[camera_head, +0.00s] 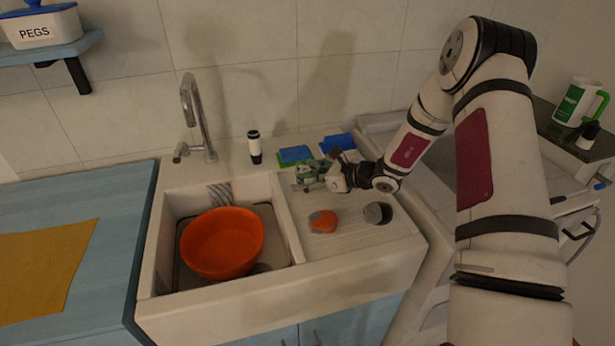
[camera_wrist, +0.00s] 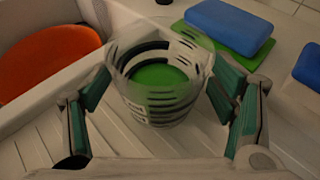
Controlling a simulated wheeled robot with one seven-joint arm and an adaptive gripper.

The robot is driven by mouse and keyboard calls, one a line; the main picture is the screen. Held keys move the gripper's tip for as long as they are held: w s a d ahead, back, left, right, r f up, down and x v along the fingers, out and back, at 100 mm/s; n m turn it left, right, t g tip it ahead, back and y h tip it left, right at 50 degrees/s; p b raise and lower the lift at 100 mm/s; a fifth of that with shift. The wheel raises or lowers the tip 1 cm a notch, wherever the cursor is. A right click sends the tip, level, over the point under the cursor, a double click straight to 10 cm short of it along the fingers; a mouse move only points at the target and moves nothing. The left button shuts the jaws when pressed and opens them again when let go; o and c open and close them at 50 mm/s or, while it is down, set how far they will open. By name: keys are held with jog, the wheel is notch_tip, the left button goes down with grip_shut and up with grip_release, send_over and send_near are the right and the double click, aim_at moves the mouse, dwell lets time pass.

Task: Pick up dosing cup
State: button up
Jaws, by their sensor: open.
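The dosing cup (camera_wrist: 160,85) is a clear cup with dark printed bands and green showing through it. In the wrist view it stands upright between the two fingers of my open gripper (camera_wrist: 160,120). Gaps show between the cup and the fingers on both sides, most clearly at the lower part. In the head view my gripper (camera_head: 312,178) reaches over the ribbed drainboard (camera_head: 345,225) right of the sink; the cup is small and hard to make out there.
An orange bowl (camera_head: 222,243) sits in the sink to the left. An orange item (camera_head: 323,221) and a grey item (camera_head: 377,213) lie on the drainboard's front part. Blue sponges (camera_head: 295,154) (camera_head: 338,142) lie behind my gripper. A tap (camera_head: 195,115) and a black-and-white bottle (camera_head: 255,147) stand at the back.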

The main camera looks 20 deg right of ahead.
jog(key=c, duration=1.4)
jog(key=shift+r, duration=0.1)
